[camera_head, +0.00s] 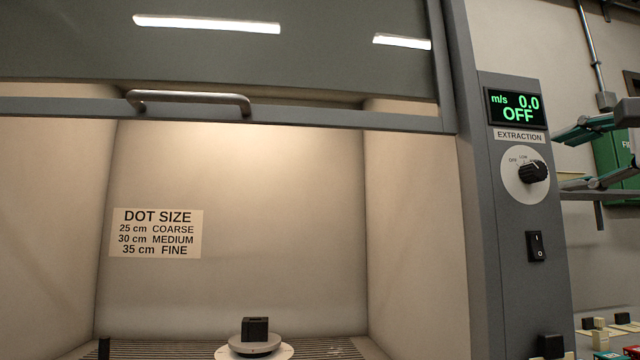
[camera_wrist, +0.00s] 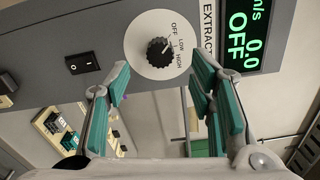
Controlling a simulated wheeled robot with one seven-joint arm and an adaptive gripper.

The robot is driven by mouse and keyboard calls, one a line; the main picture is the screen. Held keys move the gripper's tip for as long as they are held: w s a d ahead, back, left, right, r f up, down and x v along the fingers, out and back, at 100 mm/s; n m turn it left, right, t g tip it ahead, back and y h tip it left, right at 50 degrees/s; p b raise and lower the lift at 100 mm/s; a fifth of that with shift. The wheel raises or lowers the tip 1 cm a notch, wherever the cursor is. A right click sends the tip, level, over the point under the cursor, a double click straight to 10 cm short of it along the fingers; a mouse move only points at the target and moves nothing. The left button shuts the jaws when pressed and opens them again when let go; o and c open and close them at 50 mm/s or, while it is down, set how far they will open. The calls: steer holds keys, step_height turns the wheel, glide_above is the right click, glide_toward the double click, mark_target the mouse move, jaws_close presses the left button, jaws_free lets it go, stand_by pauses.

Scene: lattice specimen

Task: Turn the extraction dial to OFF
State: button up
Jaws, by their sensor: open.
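The extraction dial is a black ridged knob (camera_head: 533,172) on a round white plate on the grey post; it also shows in the wrist view (camera_wrist: 158,52). Its plate carries OFF, LOW and HIGH. A pale mark on the knob seems to point near LOW in the wrist view, but I cannot tell exactly. The display (camera_head: 516,108) above reads 0.0 m/s and OFF. My gripper (camera_head: 560,162) is open and empty at the right of the dial, its teal-padded fingers level with it. In the wrist view the gripper (camera_wrist: 163,76) has the knob ahead between its fingertips, apparently not touching.
A black rocker switch (camera_head: 535,246) sits below the dial. At left is the fume hood with its raised sash and handle (camera_head: 189,101). Inside are a dot size sign (camera_head: 157,233) and a black block (camera_head: 255,329) on a round stand. Small items lie at lower right.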

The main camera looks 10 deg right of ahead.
steer(key=shift+s+d, duration=0.1)
steer(key=shift+s, duration=2.65)
